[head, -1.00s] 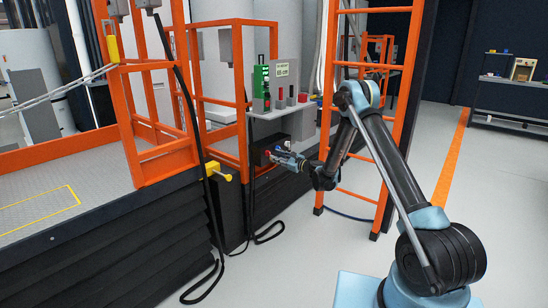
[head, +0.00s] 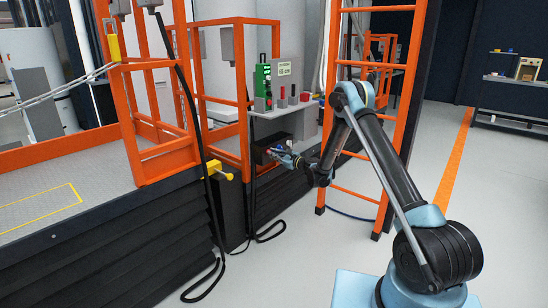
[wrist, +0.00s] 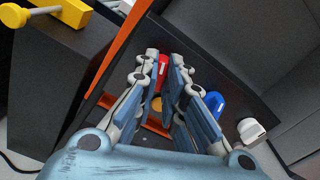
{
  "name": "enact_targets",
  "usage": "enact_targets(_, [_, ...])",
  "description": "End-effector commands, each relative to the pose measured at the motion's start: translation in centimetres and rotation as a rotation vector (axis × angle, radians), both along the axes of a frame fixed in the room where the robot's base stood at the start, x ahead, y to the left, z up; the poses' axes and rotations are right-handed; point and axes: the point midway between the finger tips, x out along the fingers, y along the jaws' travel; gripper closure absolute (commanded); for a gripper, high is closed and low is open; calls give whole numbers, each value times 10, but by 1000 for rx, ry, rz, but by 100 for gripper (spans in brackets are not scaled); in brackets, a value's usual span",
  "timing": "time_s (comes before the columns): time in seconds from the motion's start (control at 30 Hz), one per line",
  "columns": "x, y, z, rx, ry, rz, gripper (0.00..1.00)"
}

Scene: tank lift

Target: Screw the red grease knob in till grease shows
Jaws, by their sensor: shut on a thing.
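The red grease knob (wrist: 162,69) shows between the two fingers of my gripper (wrist: 165,62) in the wrist view, partly covered by them. My gripper is shut on it. In the head view, my gripper (head: 277,154) is at the front of a dark box (head: 259,147) below a grey shelf, and the knob there is too small to read. A yellow-orange round thing (wrist: 157,103) shows between the fingers, below the red knob in the picture. I cannot tell whether it is grease.
A blue knob (wrist: 213,100) and a white knob (wrist: 250,130) are right of the fingers. A yellow handle (head: 216,169) sticks out at the left. An orange ladder (head: 345,192) stands close by my arm. Black cables (head: 207,215) hang to the floor, which is clear at the right.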

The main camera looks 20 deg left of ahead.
Motion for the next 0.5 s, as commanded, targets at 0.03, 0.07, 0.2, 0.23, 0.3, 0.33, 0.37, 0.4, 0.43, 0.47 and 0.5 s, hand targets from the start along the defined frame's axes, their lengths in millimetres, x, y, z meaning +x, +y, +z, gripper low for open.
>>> enact_targets(0.03, [1,-1,0,-2,-3,-1,100])
enact_targets(0.07, [1,-1,0,-4,-9,-2,100])
enact_targets(0.2, [1,-1,0,-32,-77,-2,100])
enact_targets(0.23, [1,-1,0,-38,-92,-2,100])
enact_targets(0.3, [1,-2,0,-54,-127,-3,100])
enact_targets(0.33, [1,-2,0,-59,-140,-3,100])
enact_targets(0.37, [1,-2,0,-62,-148,-4,100])
enact_targets(0.4, [1,-2,0,-67,-160,-4,100])
enact_targets(0.43, [1,-2,0,-69,-164,-4,100])
enact_targets(0.47, [1,-2,0,-70,-166,-4,100])
enact_targets(0.5, [1,-2,0,-70,-168,-4,100])
